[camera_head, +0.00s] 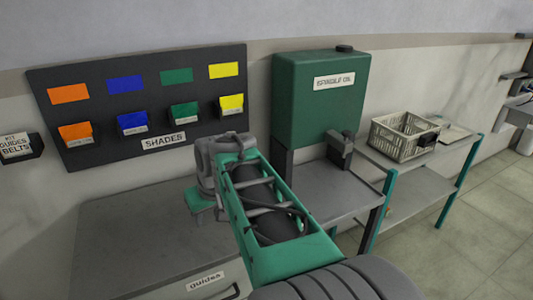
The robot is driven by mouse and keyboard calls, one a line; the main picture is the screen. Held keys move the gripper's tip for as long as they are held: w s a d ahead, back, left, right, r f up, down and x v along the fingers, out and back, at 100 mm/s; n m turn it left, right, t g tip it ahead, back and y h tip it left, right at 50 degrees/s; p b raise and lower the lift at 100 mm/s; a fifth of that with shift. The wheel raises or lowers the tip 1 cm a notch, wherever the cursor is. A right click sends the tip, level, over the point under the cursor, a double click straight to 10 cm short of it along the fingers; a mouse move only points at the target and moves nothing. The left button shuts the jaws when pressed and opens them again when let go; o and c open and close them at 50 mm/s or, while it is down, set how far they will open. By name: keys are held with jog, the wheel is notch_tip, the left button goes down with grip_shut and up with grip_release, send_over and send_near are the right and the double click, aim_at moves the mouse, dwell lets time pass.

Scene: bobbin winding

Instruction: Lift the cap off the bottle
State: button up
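No bottle with a cap shows clearly in the head view; the area behind and below my wrist is hidden by my own arm. My gripper (202,203) is at the far end of my green arm, low over the grey cabinet top (135,235). Its fingers are hidden or too small to make out, and I cannot tell whether it holds anything.
A green spindle oil tank (318,105) with a dark lid (344,48) stands behind my arm, above a grey shelf (335,190). A shade board (150,95) with several coloured bins hangs at left. A beige crate (402,137) sits on a side table at right.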

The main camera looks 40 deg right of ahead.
jog(key=w+d+r+m+t+h+p, duration=0.1)
jog(key=d+r, duration=0.2)
jog(key=d, duration=0.8)
jog(key=d+r+m+p, duration=0.1)
jog(key=d+r, duration=0.1)
jog(key=d, duration=0.9)
jog(key=b+x, duration=0.1)
jog(key=x, duration=0.1)
jog(key=b+x, duration=0.2)
jog(key=x, duration=0.1)
jog(key=b+x, duration=0.1)
jog(key=x, duration=0.2)
jog(key=shift+w+d+f+b, duration=0.1)
jog(key=shift+w+b, duration=0.2)
jog(key=shift+w, duration=0.1)
jog(key=shift+c, duration=0.5)
grip_shut()
